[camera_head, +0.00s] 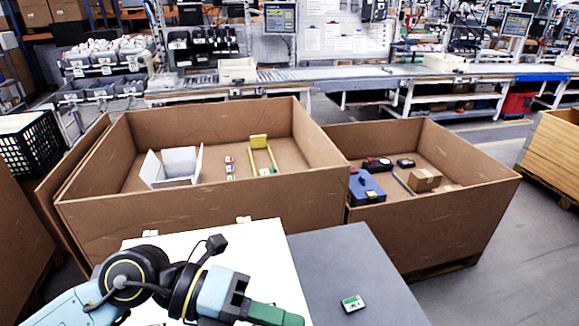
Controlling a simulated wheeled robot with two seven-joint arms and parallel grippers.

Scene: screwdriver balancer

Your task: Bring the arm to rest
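My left arm comes in from the lower left over a white tabletop (265,240). My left gripper (272,313) is low in the view, with a light blue body and a dark green part at its end pointing right. I cannot tell whether that green part is its fingers or something held, and its opening does not show. My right gripper is not in view. A small white and green item (352,303) lies on the grey surface (345,255) to the right, apart from the gripper.
Behind the table stands a large cardboard bin (150,220) holding an open white box (176,168), a yellow frame (262,152) and several small items. A second bin (450,225) at right holds a blue case (367,187) and a small carton (425,179). Much of the grey surface is clear.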

